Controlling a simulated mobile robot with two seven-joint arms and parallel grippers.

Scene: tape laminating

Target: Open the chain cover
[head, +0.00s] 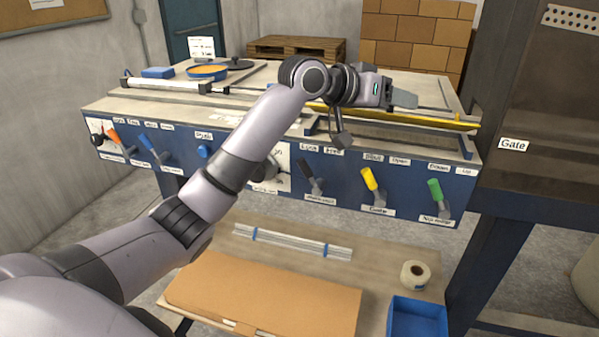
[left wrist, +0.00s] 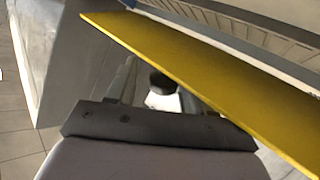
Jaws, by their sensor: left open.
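A long yellow strip, which looks like the chain cover (head: 440,121), runs along the front part of the machine top, partly hidden behind my left arm. In the left wrist view the yellow strip (left wrist: 200,75) crosses at a slant close to the camera, with a segmented, chain-like track (left wrist: 235,22) beyond it. My left gripper (head: 403,98) is above the machine top, just behind the yellow strip in the head view. It is open and I see nothing held in it. Whether its fingers touch the strip I cannot tell. My right gripper is not in view.
The blue front panel (head: 335,188) carries several levers, including a yellow one (head: 369,180) marked Gate and a green one (head: 435,192). A dark upright panel (head: 545,120) stands at the right. Below are cardboard (head: 265,300), a tape roll (head: 415,273) and a blue bin (head: 417,318).

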